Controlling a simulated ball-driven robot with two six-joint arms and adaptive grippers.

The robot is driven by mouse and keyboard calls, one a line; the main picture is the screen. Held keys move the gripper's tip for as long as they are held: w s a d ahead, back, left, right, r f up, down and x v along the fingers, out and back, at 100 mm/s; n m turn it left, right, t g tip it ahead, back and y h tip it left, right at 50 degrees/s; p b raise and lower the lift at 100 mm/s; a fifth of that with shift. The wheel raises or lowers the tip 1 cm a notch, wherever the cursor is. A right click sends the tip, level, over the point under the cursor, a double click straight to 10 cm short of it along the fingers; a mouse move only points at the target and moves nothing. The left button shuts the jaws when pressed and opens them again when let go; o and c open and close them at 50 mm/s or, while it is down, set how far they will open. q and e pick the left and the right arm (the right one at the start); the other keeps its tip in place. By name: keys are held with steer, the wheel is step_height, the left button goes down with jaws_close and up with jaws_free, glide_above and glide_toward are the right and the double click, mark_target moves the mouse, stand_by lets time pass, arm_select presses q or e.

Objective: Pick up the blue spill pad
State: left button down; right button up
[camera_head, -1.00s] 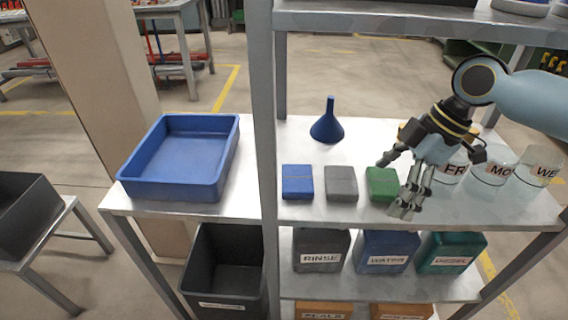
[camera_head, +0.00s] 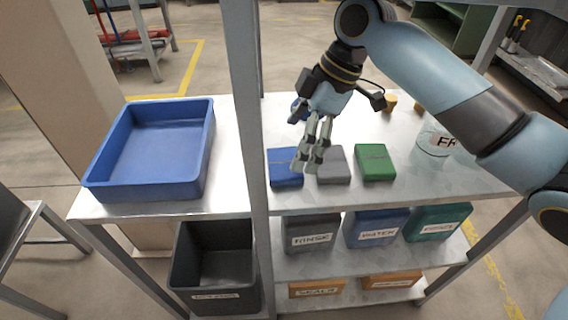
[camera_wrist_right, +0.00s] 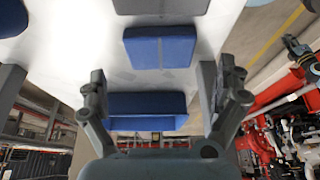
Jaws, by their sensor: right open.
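The blue spill pad (camera_head: 285,167) is a flat block lying on the metal shelf at the left of a row of three pads. In the right wrist view the blue pad (camera_wrist_right: 160,47) lies above the space between the fingers. My right gripper (camera_head: 307,165) is open and empty. In the head view its fingertips overlap the pad's right edge and the grey pad's left edge. I cannot tell its height above them. In the right wrist view the two fingers (camera_wrist_right: 165,95) stand wide apart.
A grey pad (camera_head: 332,166) and a green pad (camera_head: 375,162) lie to the right. The blue funnel (camera_head: 298,110) is partly hidden behind my gripper. A shelf post (camera_head: 246,120) stands just left of the blue pad. The blue tray (camera_head: 105,190) is beyond it.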

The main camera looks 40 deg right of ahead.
mark_target(285, 162)
steer(key=shift+w+a, duration=0.15)
steer(key=shift+a, duration=0.1)
steer(key=x, duration=0.5)
steer(key=shift+d+b, duration=0.1)
steer(key=shift+b, duration=0.2)
steer(key=c, duration=0.8)
